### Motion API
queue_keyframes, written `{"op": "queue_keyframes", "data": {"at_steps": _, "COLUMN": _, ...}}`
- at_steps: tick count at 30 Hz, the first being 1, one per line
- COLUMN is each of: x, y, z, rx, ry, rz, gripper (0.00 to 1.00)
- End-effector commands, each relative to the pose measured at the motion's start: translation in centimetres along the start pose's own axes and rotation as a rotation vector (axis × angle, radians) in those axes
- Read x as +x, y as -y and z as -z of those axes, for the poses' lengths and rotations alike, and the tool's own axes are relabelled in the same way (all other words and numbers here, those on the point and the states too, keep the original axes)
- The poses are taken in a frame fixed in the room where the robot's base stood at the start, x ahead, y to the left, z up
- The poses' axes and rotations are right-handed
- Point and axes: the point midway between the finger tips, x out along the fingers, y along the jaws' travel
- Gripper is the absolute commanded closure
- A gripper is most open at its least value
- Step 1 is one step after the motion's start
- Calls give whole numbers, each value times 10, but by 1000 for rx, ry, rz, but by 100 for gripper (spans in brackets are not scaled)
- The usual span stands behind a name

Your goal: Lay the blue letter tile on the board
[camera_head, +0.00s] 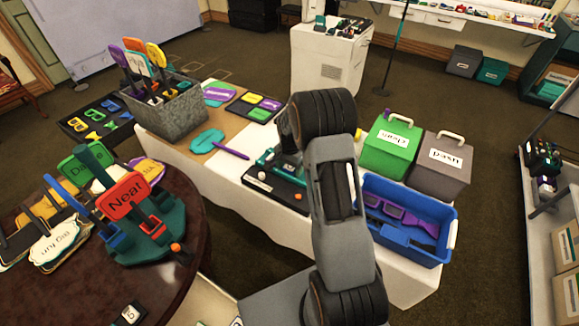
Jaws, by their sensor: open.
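I cannot make out a blue letter tile for certain. I cannot tell which surface is the task's board. A dark flat board (237,106) with yellow, purple and green pieces lies on the white-draped table. A black base (262,187) with a teal part and small orange knobs sits nearer, left of my arm. A small black tile (131,313) with a pale character lies on the round table at the front left. My arm reaches up through the middle of the picture and hides part of the draped table. My gripper's fingers are hidden behind it.
A blue bin (447,246) with purple items, a green box (385,151) and a grey box (437,170) stand right of my arm. A grey planter (180,122) holds paddle signs. A round dark table (190,262) carries a red "Neat" sign (126,195).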

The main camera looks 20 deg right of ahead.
Motion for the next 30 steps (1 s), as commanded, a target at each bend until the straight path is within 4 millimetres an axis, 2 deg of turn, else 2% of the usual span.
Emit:
{"op": "queue_keyframes", "data": {"at_steps": 5, "x": -19, "y": 1, "z": 1, "rx": 0, "ry": -3, "rz": 3, "gripper": 25}}
{"op": "queue_keyframes", "data": {"at_steps": 18, "x": -99, "y": 0, "z": 0, "rx": 0, "ry": -3, "rz": 3, "gripper": 25}}
{"op": "queue_keyframes", "data": {"at_steps": 24, "x": -119, "y": 0, "z": -1, "rx": -5, "ry": -2, "rz": 2, "gripper": 25}}
{"op": "queue_keyframes", "data": {"at_steps": 27, "x": -135, "y": -2, "z": -12, "rx": -49, "ry": -14, "rz": 13, "gripper": 25}}
{"op": "queue_keyframes", "data": {"at_steps": 30, "x": -160, "y": -11, "z": -37, "rx": -153, "ry": -40, "rz": 37, "gripper": 25}}
